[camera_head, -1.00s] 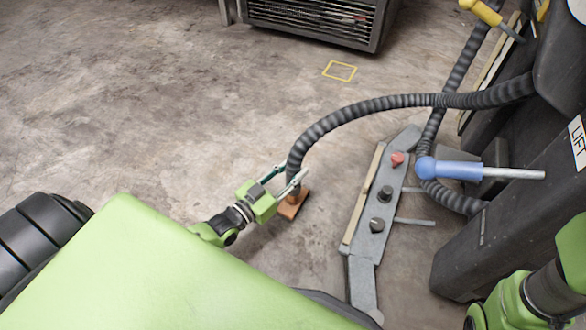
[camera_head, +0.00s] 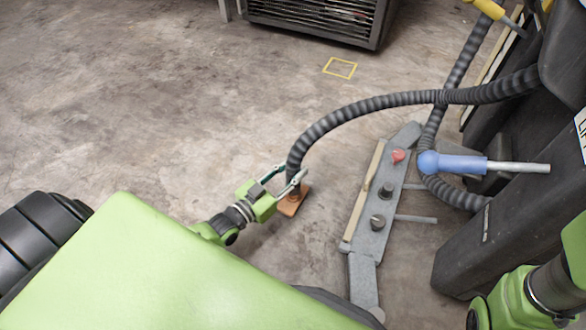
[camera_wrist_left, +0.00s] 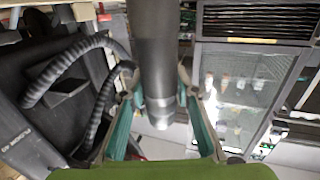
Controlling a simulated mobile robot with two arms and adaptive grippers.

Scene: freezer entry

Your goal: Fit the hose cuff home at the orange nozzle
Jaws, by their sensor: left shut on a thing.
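My left gripper (camera_head: 294,172) is shut on the end of the black ribbed hose (camera_head: 350,112), just above an orange-brown piece on the floor that looks like the orange nozzle's base (camera_head: 289,207). In the left wrist view, a smooth dark cuff (camera_wrist_left: 156,50) with a lighter grey end stands between the two teal-lined fingers (camera_wrist_left: 155,100). The orange nozzle cannot be made out in that view. The fingers and hose hide the joint, so I cannot tell how far the cuff sits on the nozzle. My right gripper is out of view.
A grey panel with a red knob and black knobs (camera_head: 375,200) stands right of the hose. A blue-handled nozzle (camera_head: 460,165) lies beyond it, beside a large black machine (camera_head: 480,245). A dark grilled unit (camera_head: 315,20) stands at the back. The floor to the left is clear.

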